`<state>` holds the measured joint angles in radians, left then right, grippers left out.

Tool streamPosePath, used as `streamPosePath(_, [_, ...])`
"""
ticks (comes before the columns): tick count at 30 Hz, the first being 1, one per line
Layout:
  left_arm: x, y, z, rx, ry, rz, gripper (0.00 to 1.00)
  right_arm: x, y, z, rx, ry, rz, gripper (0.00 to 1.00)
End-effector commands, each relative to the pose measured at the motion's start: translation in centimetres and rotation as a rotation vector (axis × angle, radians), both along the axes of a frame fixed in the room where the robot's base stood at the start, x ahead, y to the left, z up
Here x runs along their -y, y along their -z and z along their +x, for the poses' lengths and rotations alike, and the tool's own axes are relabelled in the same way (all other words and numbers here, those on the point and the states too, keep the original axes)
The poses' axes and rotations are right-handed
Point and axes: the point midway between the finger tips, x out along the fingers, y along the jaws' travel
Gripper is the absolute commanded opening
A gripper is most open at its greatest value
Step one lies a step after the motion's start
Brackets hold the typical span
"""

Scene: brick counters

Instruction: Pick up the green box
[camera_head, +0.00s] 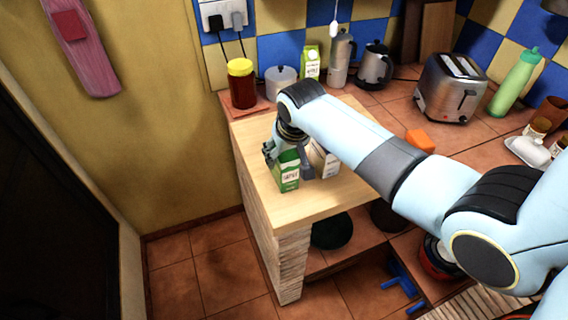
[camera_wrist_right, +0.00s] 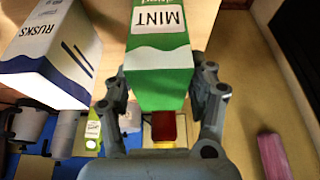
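The green box (camera_head: 287,172), a small carton with a white label reading MINT, stands near the front left edge of the wooden counter top (camera_head: 310,207). In the right wrist view the green box (camera_wrist_right: 158,78) sits between the two fingers of my right gripper (camera_wrist_right: 160,84). The fingers are close along both its sides, but I cannot tell if they press on it. In the head view my right gripper (camera_head: 288,160) reaches down over the box and hides part of it. My left gripper is not in view.
A white RUSKS box (camera_head: 323,160) stands close beside the green box, also in the wrist view (camera_wrist_right: 45,52). Behind are a red jar with yellow lid (camera_head: 242,84), a white canister (camera_head: 281,82) and a green-white carton (camera_head: 310,63). A toaster (camera_head: 451,88) stands right.

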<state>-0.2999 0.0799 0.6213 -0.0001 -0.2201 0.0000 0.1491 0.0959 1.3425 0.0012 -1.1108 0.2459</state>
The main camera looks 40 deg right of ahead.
Motion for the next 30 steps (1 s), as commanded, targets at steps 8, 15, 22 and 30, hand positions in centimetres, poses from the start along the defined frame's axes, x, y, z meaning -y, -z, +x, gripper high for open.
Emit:
streamPosePath(8, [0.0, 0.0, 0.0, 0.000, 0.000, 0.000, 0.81, 0.0, 0.0, 0.0, 0.000, 0.000, 0.000, 0.18])
streamPosePath(15, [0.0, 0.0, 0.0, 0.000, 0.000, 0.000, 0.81, 0.0, -0.1, 0.0, 0.000, 0.000, 0.000, 0.12])
streamPosePath(22, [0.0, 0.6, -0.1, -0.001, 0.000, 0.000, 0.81, 0.0, -2.5, 0.1, 0.005, 0.000, 0.000, 0.12])
streamPosePath(30, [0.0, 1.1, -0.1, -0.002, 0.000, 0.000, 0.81, 0.0, -8.1, 0.1, 0.004, 0.000, -0.001, 0.12])
